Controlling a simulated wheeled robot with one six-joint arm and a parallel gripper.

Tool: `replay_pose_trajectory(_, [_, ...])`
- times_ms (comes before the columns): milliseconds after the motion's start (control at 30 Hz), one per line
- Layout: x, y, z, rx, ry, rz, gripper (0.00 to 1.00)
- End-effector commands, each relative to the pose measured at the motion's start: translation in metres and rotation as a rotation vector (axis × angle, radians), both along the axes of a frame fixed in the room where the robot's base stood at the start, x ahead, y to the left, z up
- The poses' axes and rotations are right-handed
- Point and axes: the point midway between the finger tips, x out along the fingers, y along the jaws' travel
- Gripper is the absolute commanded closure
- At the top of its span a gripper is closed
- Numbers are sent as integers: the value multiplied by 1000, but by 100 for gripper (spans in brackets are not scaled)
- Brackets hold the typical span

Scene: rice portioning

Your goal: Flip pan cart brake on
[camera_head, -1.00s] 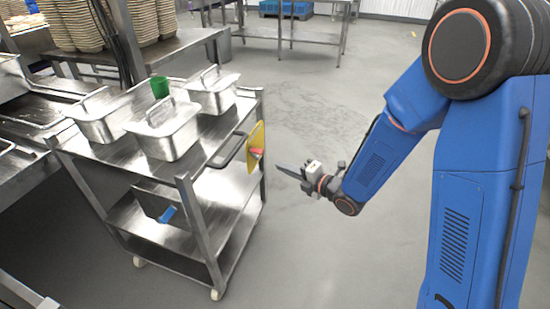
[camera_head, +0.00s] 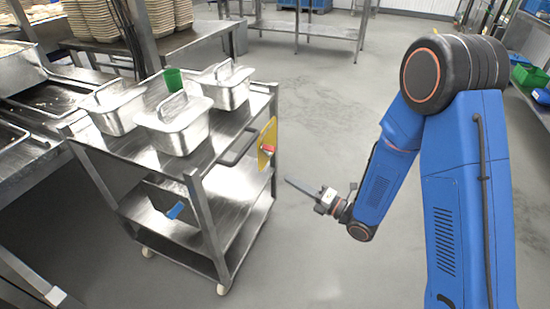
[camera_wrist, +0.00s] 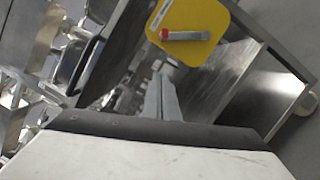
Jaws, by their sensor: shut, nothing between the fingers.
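The steel pan cart (camera_head: 215,181) stands left of my arm, with lidded pans on its top. A yellow plate (camera_head: 266,143) is fixed at its near right end, beside the black push handle (camera_head: 238,147). A small red-tipped brake lever (camera_head: 268,150) sits on the plate. In the wrist view the yellow plate (camera_wrist: 198,22) is at the upper middle, and the lever (camera_wrist: 187,36) lies across it, red at its left end and grey along its length. My gripper (camera_head: 289,181) is shut and empty, apart from the plate and a little right of it; its fingers (camera_wrist: 161,98) point toward the cart.
A steel counter (camera_head: 25,150) is close on the cart's left. Open floor (camera_head: 325,110) lies right of the cart. A rack with green bins (camera_head: 530,75) is at the far right.

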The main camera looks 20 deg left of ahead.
Motion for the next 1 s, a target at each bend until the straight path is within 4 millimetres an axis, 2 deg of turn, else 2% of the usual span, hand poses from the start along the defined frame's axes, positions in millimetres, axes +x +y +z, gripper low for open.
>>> replay_pose_trajectory(167, [1,4,1,0,0,0,100])
replay_pose_trajectory(267, [4,12,1,0,-1,0,100])
replay_pose_trajectory(833, [30,97,10,0,0,0,100])
replay_pose_trajectory(1000, [51,93,19,0,-1,-2,100])
